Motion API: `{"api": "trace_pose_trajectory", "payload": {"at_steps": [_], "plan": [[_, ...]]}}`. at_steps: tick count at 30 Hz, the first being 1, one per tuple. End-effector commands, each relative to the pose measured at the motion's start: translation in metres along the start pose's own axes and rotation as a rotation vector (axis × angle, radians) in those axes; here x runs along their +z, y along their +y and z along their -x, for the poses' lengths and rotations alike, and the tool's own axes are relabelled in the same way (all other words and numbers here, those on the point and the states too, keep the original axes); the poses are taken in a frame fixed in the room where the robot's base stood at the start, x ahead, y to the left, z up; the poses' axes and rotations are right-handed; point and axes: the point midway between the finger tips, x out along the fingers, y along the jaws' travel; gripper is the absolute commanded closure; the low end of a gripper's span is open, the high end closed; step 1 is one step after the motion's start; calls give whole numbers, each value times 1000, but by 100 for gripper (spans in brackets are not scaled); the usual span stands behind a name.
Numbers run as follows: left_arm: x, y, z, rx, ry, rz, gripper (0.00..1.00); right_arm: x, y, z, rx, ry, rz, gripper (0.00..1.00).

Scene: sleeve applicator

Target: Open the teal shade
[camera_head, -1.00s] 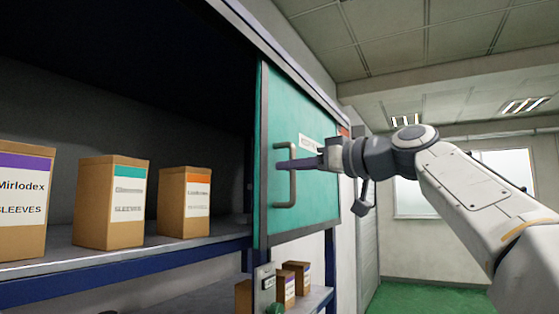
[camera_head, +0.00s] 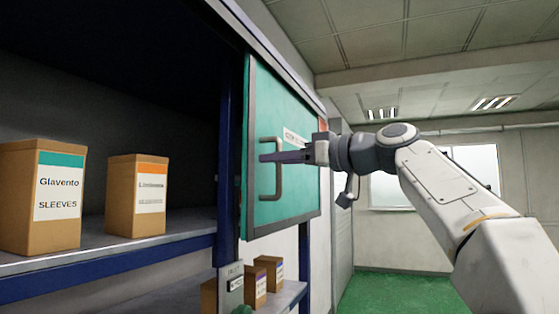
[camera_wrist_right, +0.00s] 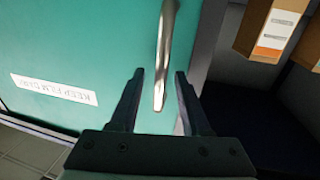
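The teal shade (camera_head: 285,130) is a framed sliding panel at the right of the shelf unit, and the shelf bay left of it is uncovered. Its grey bar handle (camera_head: 278,175) stands upright on its face. My right gripper (camera_head: 264,158) is at the handle's middle height, with its fingers crossing it. In the right wrist view, the gripper's dark fingers (camera_wrist_right: 157,78) are spread apart, one on each side of the handle (camera_wrist_right: 164,50). Contact cannot be told. The shade (camera_wrist_right: 85,50) also fills the left of that view, with a white label. My left gripper is not in view.
Two cartons, teal-labelled (camera_head: 40,225) and orange-labelled (camera_head: 137,220), stand on the shelf (camera_head: 180,232). Smaller boxes (camera_head: 265,272) sit on a lower shelf. A control box (camera_head: 231,285) hangs below the shade. Green floor (camera_head: 395,295) is clear at right.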

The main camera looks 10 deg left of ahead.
Motion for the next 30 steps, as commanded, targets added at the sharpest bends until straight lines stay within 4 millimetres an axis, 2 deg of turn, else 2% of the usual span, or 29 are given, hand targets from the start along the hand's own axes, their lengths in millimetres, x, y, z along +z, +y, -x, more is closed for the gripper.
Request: {"api": "trace_pose_trajectory", "payload": {"at_steps": [8, 11, 14, 24, 30], "plan": [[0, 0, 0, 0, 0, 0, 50, 1, -1, -1, -2, -2, 0, 53], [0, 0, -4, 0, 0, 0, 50, 2, 0, 4, 0, -1, 0, 53], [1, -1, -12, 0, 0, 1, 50, 4, 0, 18, 2, -1, 2, 53], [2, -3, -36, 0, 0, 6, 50, 3, 1, 83, 3, -1, 1, 53], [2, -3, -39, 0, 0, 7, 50, 1, 1, 102, 1, -1, 0, 53]]}}
